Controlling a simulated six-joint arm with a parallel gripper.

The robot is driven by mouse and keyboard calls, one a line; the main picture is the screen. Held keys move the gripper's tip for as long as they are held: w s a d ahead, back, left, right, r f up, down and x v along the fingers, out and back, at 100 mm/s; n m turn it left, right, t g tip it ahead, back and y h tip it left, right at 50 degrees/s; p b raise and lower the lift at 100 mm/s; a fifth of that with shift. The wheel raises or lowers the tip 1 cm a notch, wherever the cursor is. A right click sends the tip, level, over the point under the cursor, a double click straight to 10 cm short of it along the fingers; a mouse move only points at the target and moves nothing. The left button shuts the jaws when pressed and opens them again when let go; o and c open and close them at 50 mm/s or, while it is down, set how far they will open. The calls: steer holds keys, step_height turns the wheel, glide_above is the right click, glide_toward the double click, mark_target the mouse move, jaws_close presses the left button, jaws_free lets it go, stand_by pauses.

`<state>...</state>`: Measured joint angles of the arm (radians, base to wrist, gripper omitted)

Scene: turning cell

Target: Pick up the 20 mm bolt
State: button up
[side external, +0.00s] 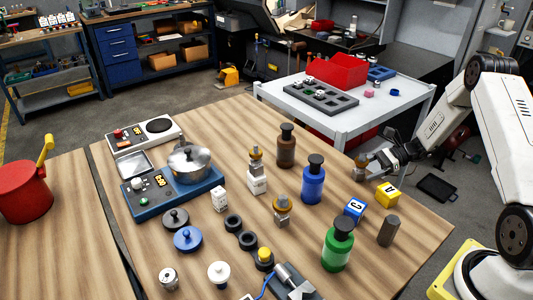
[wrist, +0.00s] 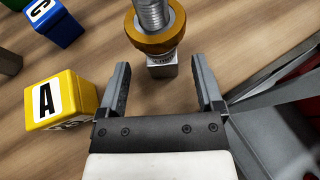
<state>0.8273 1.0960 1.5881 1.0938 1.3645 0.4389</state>
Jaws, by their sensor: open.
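A threaded steel bolt (wrist: 151,12) stands with a brass-coloured ring (wrist: 156,38) around it and a small silver block (wrist: 162,67) below, in the wrist view. The small print on the block is unreadable, so I cannot confirm the 20 mm size. My gripper (wrist: 161,75) is open, its fingers on either side of the block with gaps. In the side view this brass and steel piece (side external: 360,168) stands near the table's right edge, just ahead of my gripper (side external: 368,160).
A yellow letter cube (wrist: 58,102) sits close to my gripper's left finger, with a blue cube (wrist: 57,22) farther off. Blue (side external: 313,185), brown (side external: 286,150) and green (side external: 338,248) bottles and a dark cylinder (side external: 388,231) stand nearby. A white cart (side external: 345,128) is behind.

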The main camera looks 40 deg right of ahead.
mark_target(359, 172)
steer(key=shift+x, duration=1.7)
steer(key=shift+d, duration=0.1)
steer(key=shift+w, duration=0.1)
jaws_close()
